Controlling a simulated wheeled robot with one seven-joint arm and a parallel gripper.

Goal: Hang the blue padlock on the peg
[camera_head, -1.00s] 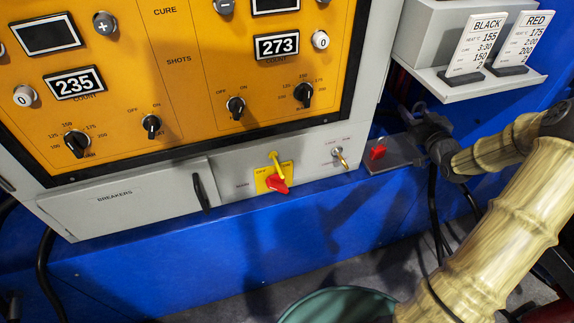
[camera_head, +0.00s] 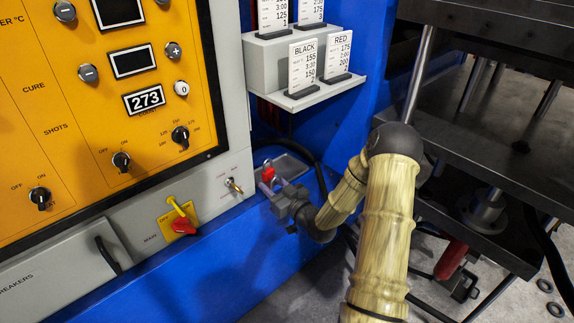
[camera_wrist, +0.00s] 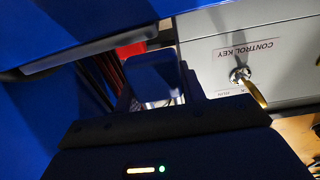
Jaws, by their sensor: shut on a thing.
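My gripper (camera_head: 275,189) is shut on the blue padlock (camera_wrist: 154,74) at the shelf beside the control panel. In the wrist view the padlock's blue body sits between the dark fingers, with part of its metal shackle showing near them. In the head view the fingers largely hide the padlock. A yellow bar (camera_head: 177,207) stands out at the switch marked MAIN, above a red handle (camera_head: 184,227), to the left of my gripper. I cannot tell for sure whether this bar is the peg.
A red padlock (camera_head: 267,174) is on the small grey shelf (camera_head: 293,166), close to my gripper. A control key (camera_head: 233,185) sticks out of the panel between shelf and switch. Card holders (camera_head: 303,100) are above. The dark press (camera_head: 490,110) stands at right.

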